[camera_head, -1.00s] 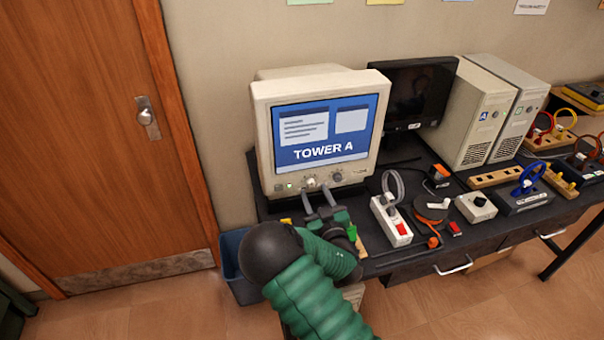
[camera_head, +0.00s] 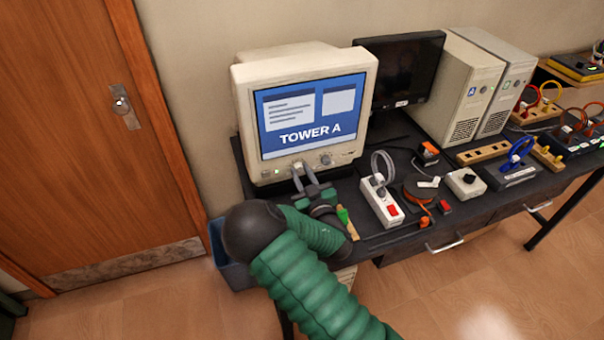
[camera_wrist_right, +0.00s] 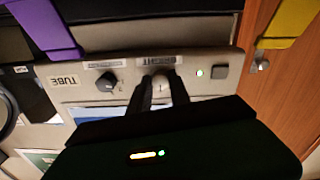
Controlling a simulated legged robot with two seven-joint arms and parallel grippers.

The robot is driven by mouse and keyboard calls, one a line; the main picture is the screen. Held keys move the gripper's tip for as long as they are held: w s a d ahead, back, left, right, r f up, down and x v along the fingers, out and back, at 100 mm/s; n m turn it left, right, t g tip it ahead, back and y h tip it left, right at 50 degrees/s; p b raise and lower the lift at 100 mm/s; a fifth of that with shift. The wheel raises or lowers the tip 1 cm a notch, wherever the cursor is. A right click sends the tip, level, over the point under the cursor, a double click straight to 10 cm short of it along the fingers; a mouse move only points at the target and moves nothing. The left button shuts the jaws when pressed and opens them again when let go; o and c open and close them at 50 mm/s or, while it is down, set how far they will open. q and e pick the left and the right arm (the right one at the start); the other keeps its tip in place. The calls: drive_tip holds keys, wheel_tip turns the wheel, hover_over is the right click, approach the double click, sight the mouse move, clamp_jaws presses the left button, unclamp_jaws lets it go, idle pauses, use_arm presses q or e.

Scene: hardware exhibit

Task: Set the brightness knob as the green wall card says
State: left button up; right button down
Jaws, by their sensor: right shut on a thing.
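The beige monitor (camera_head: 240,120) stands on the black desk and its screen reads TOWER A. My right gripper (camera_head: 304,166) reaches its lower front panel. In the right wrist view the gripper (camera_wrist_right: 160,88) is shut on a pale round knob (camera_wrist_right: 161,84) under a partly readable label that looks like BRIGHT. The fingers hide the knob's sides, and its setting is hard to read. A second, dark knob (camera_wrist_right: 107,82) sits beside it, untouched; it also shows in the head view (camera_head: 326,159).
A green light (camera_wrist_right: 199,72) and a square button (camera_wrist_right: 220,72) sit beside the held knob. A white power strip (camera_head: 380,203), a grey box with a black knob (camera_head: 466,183) and two computer towers (camera_head: 470,90) stand to the right. A blue bin (camera_head: 228,270) is below left.

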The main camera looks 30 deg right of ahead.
drive_tip(key=shift+f, duration=0.1)
drive_tip(key=shift+n, duration=0.3)
idle(0.4)
drive_tip(key=n, duration=0.2)
drive_tip(key=shift+n, duration=2.5)
drive_tip(key=shift+f, duration=0.1)
drive_tip(key=c, duration=1.2)
unclamp_jaws()
